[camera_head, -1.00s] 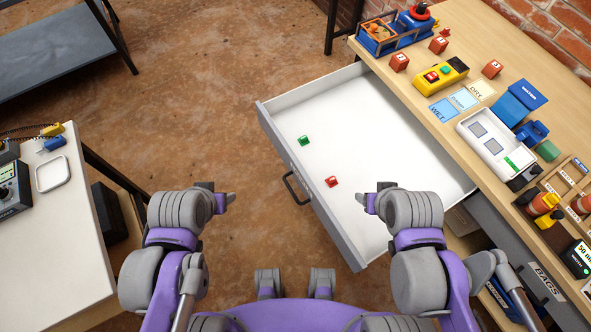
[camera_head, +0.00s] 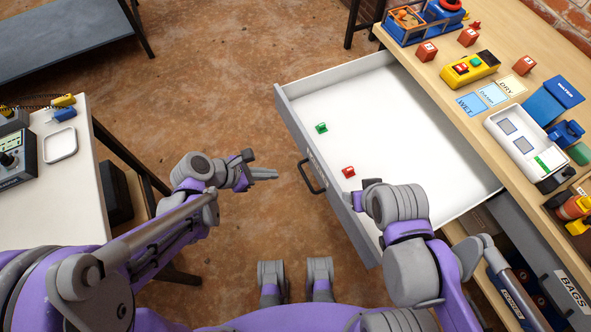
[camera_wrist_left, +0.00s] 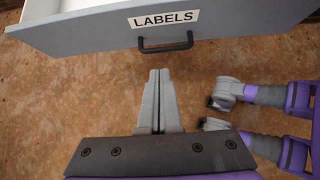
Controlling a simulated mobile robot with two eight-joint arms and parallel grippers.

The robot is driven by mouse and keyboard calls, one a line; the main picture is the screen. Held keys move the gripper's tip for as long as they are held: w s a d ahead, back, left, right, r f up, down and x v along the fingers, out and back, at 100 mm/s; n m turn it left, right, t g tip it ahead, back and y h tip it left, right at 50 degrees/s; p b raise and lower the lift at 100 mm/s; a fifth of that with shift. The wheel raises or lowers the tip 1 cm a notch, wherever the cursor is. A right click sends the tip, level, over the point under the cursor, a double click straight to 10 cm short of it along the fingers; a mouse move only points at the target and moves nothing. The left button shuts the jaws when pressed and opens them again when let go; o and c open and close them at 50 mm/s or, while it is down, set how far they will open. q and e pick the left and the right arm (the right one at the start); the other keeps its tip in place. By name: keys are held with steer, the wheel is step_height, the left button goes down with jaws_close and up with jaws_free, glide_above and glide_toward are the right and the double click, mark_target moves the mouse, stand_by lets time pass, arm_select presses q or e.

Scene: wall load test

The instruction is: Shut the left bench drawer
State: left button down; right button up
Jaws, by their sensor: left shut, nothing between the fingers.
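The left bench drawer (camera_head: 410,125) is pulled far out from under the wooden bench. Its grey front panel (camera_wrist_left: 240,22) carries a "LABELS" sign and a dark bar handle (camera_head: 312,176); the handle also shows in the left wrist view (camera_wrist_left: 166,46). A green block (camera_head: 321,128) and a red block (camera_head: 348,171) lie inside on the white bottom. My left gripper (camera_head: 277,174) is shut and empty, pointing at the front panel, a short way from the handle and apart from it. My right gripper (camera_head: 358,198) overlaps the drawer's near front corner in the picture; its fingers are unclear.
The bench top (camera_head: 430,75) holds several red blocks, a yellow box (camera_head: 470,69), a white tray (camera_head: 515,142) and coloured cards. A "BAGS" drawer (camera_head: 572,290) is at the lower right. A white table (camera_head: 70,205) stands left. Floor between is clear.

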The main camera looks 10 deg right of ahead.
mark_target(315, 169)
arm_select(q)
steer(key=b+x, duration=0.1)
steer(key=x, duration=0.9)
steer(key=shift+d+b, duration=0.1)
steer(key=shift+b, duration=0.2)
arm_select(e)
steer(key=shift+s+f, duration=0.1)
steer(key=shift+f, duration=0.75)
arm_select(q)
steer(key=shift+w+d, duration=0.2)
steer(key=shift+d, duration=0.4)
steer(key=shift+w+d, duration=0.2)
steer(key=shift+d, duration=0.4)
arm_select(e)
steer(key=shift+r, duration=0.2)
arm_select(q)
steer(key=shift+w+d, duration=0.3)
steer(key=shift+d, duration=0.4)
steer(key=shift+d, duration=0.1)
